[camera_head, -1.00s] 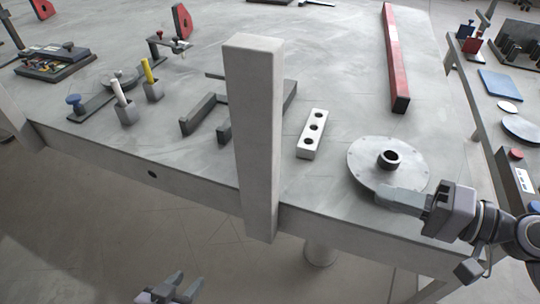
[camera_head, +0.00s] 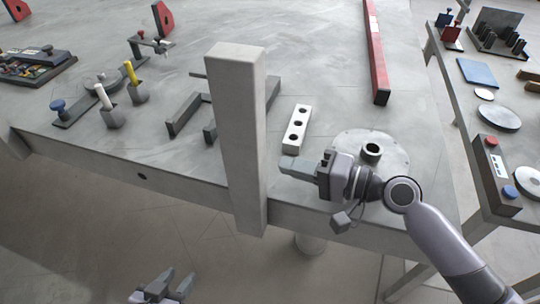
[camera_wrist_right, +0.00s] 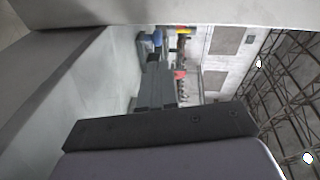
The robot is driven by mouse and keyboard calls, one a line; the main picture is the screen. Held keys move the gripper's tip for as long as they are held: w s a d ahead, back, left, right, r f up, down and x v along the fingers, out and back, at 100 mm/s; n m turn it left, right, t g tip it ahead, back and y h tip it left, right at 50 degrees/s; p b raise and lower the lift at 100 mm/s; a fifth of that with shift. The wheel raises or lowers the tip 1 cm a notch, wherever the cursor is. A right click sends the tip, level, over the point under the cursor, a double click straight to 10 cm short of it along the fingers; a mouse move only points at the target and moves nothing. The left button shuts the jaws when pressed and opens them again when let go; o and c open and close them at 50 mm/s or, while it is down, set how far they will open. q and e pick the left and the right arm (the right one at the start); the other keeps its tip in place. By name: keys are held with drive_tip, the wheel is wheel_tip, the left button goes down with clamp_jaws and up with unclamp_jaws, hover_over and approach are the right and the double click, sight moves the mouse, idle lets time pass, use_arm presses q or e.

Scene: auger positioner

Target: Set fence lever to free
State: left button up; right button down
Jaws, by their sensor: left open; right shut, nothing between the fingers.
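Two upright levers stand on the table's left part in grey blocks: a white-handled lever (camera_head: 103,98) and a yellow-handled lever (camera_head: 131,74). I cannot tell which is the fence lever. Beside them lies a dark flat bar (camera_head: 72,115) with a blue knob (camera_head: 58,106). My right gripper (camera_head: 285,168) is shut and empty, over the table's front edge, right of the grey post and well apart from the levers. My left gripper (camera_head: 180,280) is open and empty, low in front of the table. The right wrist view shows a small blue thing (camera_wrist_right: 150,40) far off.
A tall grey post (camera_head: 238,140) stands at the front edge between my right gripper and the levers.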

drive_tip(key=x, duration=0.5)
drive_tip(key=shift+w, duration=0.1)
drive_tip(key=shift+s+a+r+p, duration=0.1)
drive_tip(key=shift+s+a+p, duration=0.6)
drive_tip(key=shift+s+a, duration=0.2)
